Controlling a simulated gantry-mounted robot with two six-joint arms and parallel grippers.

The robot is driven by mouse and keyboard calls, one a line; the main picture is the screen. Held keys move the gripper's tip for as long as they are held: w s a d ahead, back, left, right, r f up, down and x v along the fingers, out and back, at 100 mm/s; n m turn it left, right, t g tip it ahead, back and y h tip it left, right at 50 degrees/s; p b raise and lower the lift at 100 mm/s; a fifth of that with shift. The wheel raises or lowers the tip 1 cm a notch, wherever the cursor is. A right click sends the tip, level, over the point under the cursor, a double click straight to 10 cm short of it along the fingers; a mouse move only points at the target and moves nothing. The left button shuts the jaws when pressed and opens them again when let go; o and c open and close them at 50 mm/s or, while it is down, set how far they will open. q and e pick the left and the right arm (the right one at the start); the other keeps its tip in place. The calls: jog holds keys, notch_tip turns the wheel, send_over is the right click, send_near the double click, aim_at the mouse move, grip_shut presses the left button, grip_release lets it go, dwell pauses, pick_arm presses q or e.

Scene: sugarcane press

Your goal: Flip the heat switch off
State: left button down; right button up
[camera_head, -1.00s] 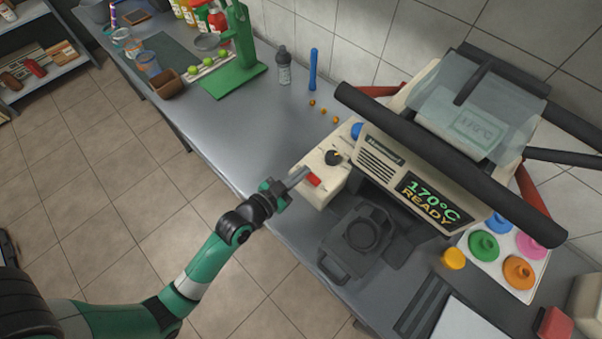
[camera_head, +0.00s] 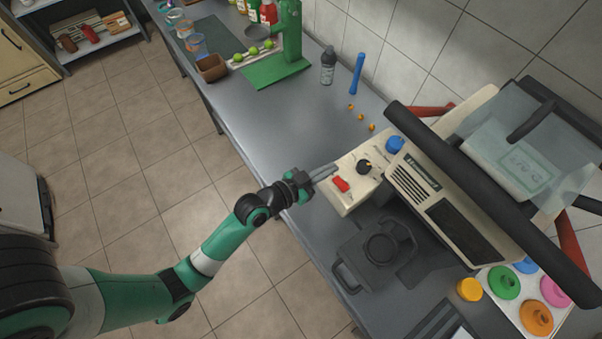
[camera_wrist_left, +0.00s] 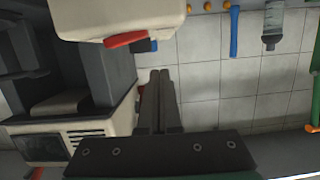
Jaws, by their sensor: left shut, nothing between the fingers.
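The red heat switch (camera_head: 340,184) sits on the cream control box of the heat press (camera_head: 440,180), beside a black knob (camera_head: 364,167). The press display (camera_head: 465,229) is dark. My left gripper (camera_head: 332,170) is shut and empty, its fingertips at the box's left edge, close beside the switch. In the left wrist view the red switch (camera_wrist_left: 127,40) shows on the box, up and left of the shut fingertips (camera_wrist_left: 160,73), with a visible gap in that picture. My right gripper is not in view.
A blue knob (camera_head: 394,145) is on the press behind the black one. A dark mug-shaped attachment (camera_head: 378,249) stands in front. A tray of coloured discs (camera_head: 520,307) and a yellow cap (camera_head: 470,289) are at the lower right.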

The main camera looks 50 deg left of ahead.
pick_arm(q)
jog(key=v, duration=1)
jog(key=shift+a+b, duration=0.3)
jog(key=shift+a, duration=0.05)
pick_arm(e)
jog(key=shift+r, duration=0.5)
pick_arm(q)
jog(key=shift+r, duration=0.15)
